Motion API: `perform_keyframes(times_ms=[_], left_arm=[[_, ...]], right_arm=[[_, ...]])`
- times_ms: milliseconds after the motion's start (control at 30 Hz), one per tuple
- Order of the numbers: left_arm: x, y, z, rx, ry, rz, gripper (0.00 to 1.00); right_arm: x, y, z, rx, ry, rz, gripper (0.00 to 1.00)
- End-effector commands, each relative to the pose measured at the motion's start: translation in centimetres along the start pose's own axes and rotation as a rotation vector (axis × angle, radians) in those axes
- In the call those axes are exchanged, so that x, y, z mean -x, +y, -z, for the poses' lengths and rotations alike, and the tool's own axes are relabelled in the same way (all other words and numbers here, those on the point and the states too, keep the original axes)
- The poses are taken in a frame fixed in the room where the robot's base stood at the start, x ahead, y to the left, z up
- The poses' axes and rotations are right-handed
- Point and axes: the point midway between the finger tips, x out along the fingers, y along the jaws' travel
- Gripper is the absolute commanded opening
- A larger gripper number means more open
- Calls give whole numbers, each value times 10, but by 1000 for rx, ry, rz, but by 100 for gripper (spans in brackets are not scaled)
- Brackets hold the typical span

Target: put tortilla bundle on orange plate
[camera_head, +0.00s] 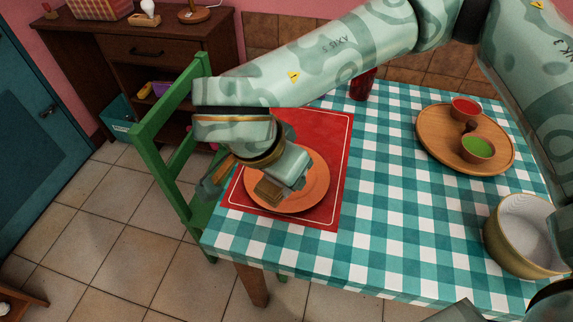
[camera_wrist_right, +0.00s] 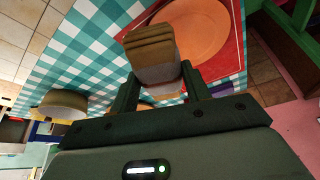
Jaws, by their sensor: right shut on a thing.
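The orange plate (camera_head: 317,182) lies on a red placemat at the left end of the table; it also shows in the right wrist view (camera_wrist_right: 206,30). The tortilla bundle (camera_head: 268,191), a tan-brown stack, is between the fingers of my right gripper (camera_head: 283,178). My right gripper is shut on it and points down over the plate. In the right wrist view the bundle (camera_wrist_right: 150,48) sticks out past the fingers, partly in front of the plate. I cannot tell whether it touches the plate. My left gripper is not in view.
The red placemat (camera_head: 335,130) is under the plate. A green chair (camera_head: 172,125) stands close at the left. A wooden tray (camera_head: 435,130) with red and green bowls is at the back right, and a yellow bowl (camera_head: 505,250) at the right. The table middle is clear.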

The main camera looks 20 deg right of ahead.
Motion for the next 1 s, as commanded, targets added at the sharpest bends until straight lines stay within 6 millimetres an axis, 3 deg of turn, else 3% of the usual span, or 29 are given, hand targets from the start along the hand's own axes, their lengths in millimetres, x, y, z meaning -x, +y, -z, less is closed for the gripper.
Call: perform_keyframes(times_ms=[33,200,333,633,767,1000], left_arm=[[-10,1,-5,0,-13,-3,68],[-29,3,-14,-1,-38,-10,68],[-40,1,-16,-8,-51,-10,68],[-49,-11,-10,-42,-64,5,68],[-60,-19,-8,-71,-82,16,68],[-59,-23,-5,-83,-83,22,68]], right_arm=[[-19,-8,7,-7,-4,-8,18],[-60,-36,33,-2,-6,-10,18],[-90,-48,38,2,-6,-8,18],[-120,-61,47,2,-3,-5,18],[-143,-60,36,7,-6,-7,18],[-142,-60,36,3,-1,0,18]])
